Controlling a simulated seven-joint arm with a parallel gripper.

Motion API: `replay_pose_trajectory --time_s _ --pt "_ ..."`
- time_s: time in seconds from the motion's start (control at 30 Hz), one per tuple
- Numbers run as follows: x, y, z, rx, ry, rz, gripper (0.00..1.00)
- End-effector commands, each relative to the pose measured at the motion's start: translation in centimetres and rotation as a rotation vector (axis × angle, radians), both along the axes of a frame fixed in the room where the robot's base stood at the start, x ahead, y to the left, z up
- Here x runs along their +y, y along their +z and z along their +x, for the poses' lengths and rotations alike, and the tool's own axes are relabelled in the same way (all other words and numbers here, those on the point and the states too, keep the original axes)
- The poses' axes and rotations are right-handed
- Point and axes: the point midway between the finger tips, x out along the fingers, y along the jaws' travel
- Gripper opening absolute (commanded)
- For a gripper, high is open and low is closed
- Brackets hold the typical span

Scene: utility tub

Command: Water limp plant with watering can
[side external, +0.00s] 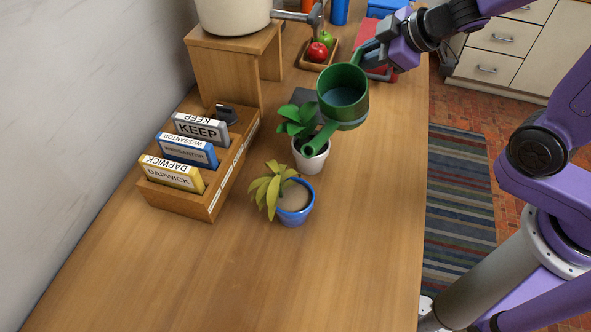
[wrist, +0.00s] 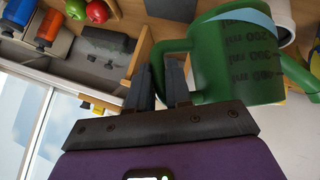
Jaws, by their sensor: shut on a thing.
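The green watering can (side external: 342,88) is in the air over the wooden counter, tilted so its open top faces the side camera, with water visible inside. Its spout points down and left, near the leafy green plant in the white pot (side external: 311,158). The limp yellowish plant (side external: 268,190) stands in a blue pot (side external: 293,213) nearer the camera. My gripper (side external: 376,52) is shut on the can's handle. In the wrist view, my gripper's fingers (wrist: 172,85) are at the handle of the can (wrist: 238,60), which has volume marks. No water stream shows.
A wooden file box (side external: 200,203) with several labelled cartridges stands left of the plants. Behind are a wooden stand (side external: 228,75) with a white pot (side external: 232,14) and a tray with apples (side external: 317,51). The front counter is clear.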

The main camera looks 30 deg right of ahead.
Motion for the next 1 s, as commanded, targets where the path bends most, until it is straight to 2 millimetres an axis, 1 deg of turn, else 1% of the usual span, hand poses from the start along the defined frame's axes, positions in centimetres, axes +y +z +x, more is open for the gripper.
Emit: replay_pose_trajectory --time_s 1.0 --pt "0.74 0.9 -0.44 -0.038 0.001 -0.05 0.0"
